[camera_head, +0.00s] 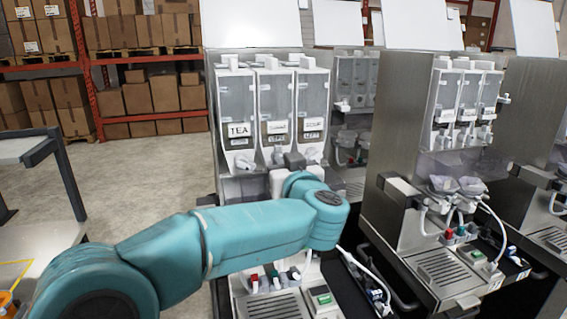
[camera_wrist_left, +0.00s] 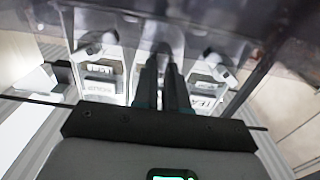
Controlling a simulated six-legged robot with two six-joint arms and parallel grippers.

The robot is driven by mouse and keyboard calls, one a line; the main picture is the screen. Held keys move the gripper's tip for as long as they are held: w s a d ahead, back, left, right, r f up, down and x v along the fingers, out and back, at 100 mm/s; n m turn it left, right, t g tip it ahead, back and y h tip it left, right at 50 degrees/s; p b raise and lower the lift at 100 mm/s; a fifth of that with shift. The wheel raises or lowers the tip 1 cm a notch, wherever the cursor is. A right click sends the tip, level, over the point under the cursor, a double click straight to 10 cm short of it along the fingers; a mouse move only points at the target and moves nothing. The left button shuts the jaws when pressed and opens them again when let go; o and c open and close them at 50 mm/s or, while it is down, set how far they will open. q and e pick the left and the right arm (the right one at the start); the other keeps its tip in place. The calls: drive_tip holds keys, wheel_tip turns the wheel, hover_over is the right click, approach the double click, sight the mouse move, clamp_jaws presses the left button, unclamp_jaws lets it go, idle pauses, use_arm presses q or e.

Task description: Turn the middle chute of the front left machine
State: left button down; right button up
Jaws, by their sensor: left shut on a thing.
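The front left machine (camera_head: 225,120) has three clear canisters side by side, one labelled TEA (camera_head: 240,130) on the left and one labelled SOUP on the right. The middle canister (camera_head: 276,100) has a label I cannot read. My left gripper (camera_head: 287,160) is at the foot of the middle canister, its arm crossing in front of the machine. In the left wrist view, its two dark fingers (camera_wrist_left: 162,55) are close together at the middle chute, shut on it and mostly hiding it. The outer chutes show on either side, left (camera_wrist_left: 100,43) and right (camera_wrist_left: 218,68). My right gripper is out of view.
A second machine (camera_head: 400,150) stands to the right with its own canisters and hoses. More machines stand behind and at the far right. Below my arm is a drip grille (camera_head: 272,305). Shelves with boxes (camera_head: 150,98) stand behind open floor at left.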

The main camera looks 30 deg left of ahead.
use_arm(q)
drive_tip(key=shift+s+a+f+n+b, duration=0.1)
drive_tip(key=shift+f+n+b, duration=0.1)
drive_tip(key=shift+n+b, duration=2.85)
drive_tip(key=shift+s+a+f+n+b, duration=0.15)
drive_tip(key=shift+n+b, duration=1)
drive_tip(key=shift+n, duration=3.65)
drive_tip(key=shift+f+n+b, duration=0.2)
drive_tip(key=shift+n+b, duration=1.9)
drive_tip(key=shift+n, duration=1.85)
drive_tip(key=c, duration=1.2)
unclamp_jaws()
drive_tip(key=shift+o, duration=0.2)
